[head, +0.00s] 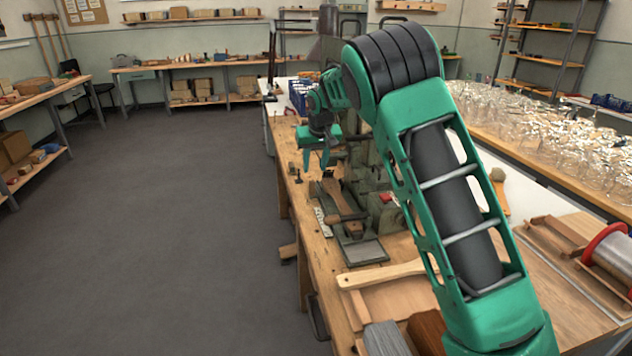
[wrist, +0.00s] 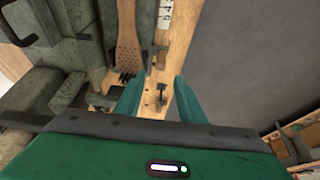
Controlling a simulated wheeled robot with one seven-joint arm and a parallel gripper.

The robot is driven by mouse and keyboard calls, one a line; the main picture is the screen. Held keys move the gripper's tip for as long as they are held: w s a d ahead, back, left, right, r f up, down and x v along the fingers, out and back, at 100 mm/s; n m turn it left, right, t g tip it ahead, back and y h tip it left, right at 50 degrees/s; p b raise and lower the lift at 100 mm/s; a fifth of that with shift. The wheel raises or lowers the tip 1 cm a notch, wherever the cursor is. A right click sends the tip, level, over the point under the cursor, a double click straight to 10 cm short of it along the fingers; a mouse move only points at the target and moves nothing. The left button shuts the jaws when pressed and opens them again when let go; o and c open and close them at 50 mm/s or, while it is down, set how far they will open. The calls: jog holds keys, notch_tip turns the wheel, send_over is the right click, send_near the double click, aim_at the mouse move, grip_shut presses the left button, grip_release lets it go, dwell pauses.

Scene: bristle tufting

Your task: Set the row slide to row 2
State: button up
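My gripper (head: 322,160) hangs over the bench edge beside the green machine, fingers pointing down. In the wrist view its two fingers (wrist: 160,92) are apart, with nothing held between them. Below and between them stands a small dark upright piece (wrist: 160,99) on the wooden bench. I cannot tell whether this is the row slide. A white numbered strip (wrist: 165,14) lies near the bench edge; it also shows in the head view (head: 322,223). A wooden brush body (wrist: 127,45) with holes lies in the machine's fixture. The slide's row setting is not readable.
The green-grey machine (head: 366,160) stands close to the right of my gripper. A metal plate (head: 362,252) and wooden paddle (head: 382,273) lie nearer on the bench. Open floor (head: 190,220) lies to the left. Glassware (head: 560,130) crowds the right bench.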

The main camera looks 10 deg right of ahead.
aim_at(312, 180)
jog(key=x, duration=0.8)
jog(key=shift+c, duration=0.6)
jog(key=shift+w, duration=0.15)
grip_shut()
